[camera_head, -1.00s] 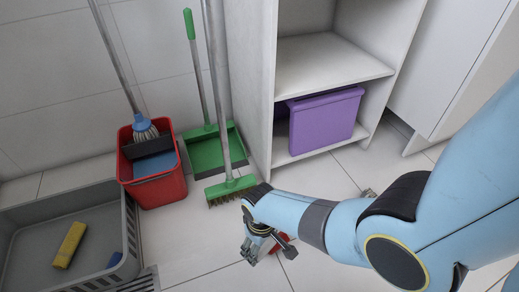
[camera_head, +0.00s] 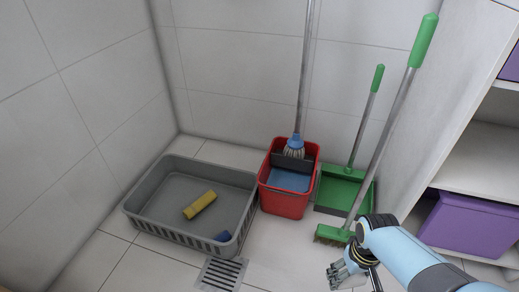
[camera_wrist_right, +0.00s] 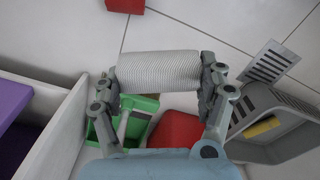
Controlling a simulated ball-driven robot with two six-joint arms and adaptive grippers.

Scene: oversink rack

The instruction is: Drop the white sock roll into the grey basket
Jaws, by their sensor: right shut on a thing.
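The white sock roll (camera_wrist_right: 158,70) is a ribbed cylinder, held crosswise between the fingers of my right gripper (camera_wrist_right: 160,88) in the wrist view. In the head view my right gripper (camera_head: 347,274) is low at the right, in front of the green broom; the roll cannot be made out there. The grey basket (camera_head: 165,231) stands on the floor at left, well to the left of the gripper. The basket also shows at the right of the wrist view (camera_wrist_right: 288,150). My left gripper is not in view.
A red bucket (camera_head: 284,203) with a mop stands between the basket and my gripper. A green dustpan (camera_head: 340,192) and broom (camera_head: 333,235) stand right of it. A floor drain (camera_head: 221,273) lies before the basket. A shelf with a purple bin (camera_head: 468,222) is at right.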

